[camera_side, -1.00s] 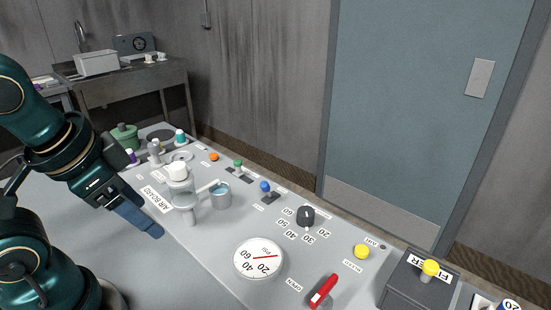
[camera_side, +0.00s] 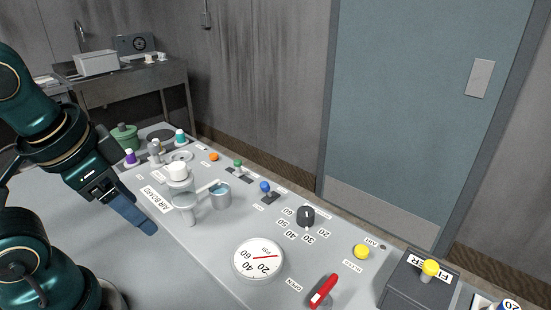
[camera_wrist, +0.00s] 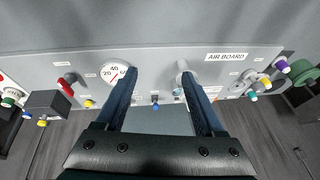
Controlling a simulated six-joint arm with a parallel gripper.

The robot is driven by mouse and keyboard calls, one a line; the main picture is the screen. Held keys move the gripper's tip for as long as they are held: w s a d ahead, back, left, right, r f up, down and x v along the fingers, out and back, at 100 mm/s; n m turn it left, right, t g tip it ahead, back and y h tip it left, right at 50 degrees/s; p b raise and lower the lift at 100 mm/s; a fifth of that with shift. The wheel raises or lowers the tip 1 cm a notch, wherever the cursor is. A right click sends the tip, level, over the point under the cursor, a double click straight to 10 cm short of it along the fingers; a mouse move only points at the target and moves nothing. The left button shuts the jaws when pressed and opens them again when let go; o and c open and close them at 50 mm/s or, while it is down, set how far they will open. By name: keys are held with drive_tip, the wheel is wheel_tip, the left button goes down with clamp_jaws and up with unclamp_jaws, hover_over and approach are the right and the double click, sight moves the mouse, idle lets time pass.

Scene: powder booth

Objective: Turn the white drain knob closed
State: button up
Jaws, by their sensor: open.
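The white knob (camera_side: 178,171) sits on top of a pale upright fitting (camera_side: 184,200) beside the AIR BOARD label (camera_side: 156,199). A side spout runs from the fitting to a small grey cup (camera_side: 221,198). My gripper (camera_side: 149,229) is in front of the fitting, to its lower left in the side view, apart from the knob. In the wrist view my gripper (camera_wrist: 158,74) is open, with nothing between its two blue fingers. There the pale fitting (camera_wrist: 181,66) shows near the right fingertip, partly hidden by it.
A round gauge (camera_side: 258,258), a red lever (camera_side: 324,291), a black dial (camera_side: 306,215) and a yellow button (camera_side: 361,251) lie right of the fitting. Blue (camera_side: 265,187) and green (camera_side: 238,164) small levers stand behind. The front of the board is bare.

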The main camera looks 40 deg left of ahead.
sight(182, 173)
drive_tip(key=w+a+r+m+g+y, duration=0.2)
drive_tip(key=w+a+m+g+y, duration=0.1)
drive_tip(key=a+m+g+y, duration=0.55)
drive_tip(key=w+f+m+t+y, duration=0.1)
drive_tip(key=w+m+y, duration=0.1)
drive_tip(key=m, duration=0.1)
drive_tip(key=w+d+f+m+t+y, duration=0.1)
drive_tip(key=w+f+m+t+y, duration=0.1)
drive_tip(key=w+m+y, duration=0.1)
drive_tip(key=w+d+f+m+t+y, duration=0.1)
drive_tip(key=w+m+y, duration=0.2)
drive_tip(key=shift+w+f+t, duration=0.2)
drive_tip(key=shift+t, duration=0.15)
drive_tip(key=shift+d+f+m+t, duration=0.2)
drive_tip(key=shift+f+m+t, duration=0.15)
drive_tip(key=shift+f, duration=0.15)
drive_tip(key=shift+w+a, duration=0.1)
drive_tip(key=shift+a, duration=2.35)
clamp_jaws()
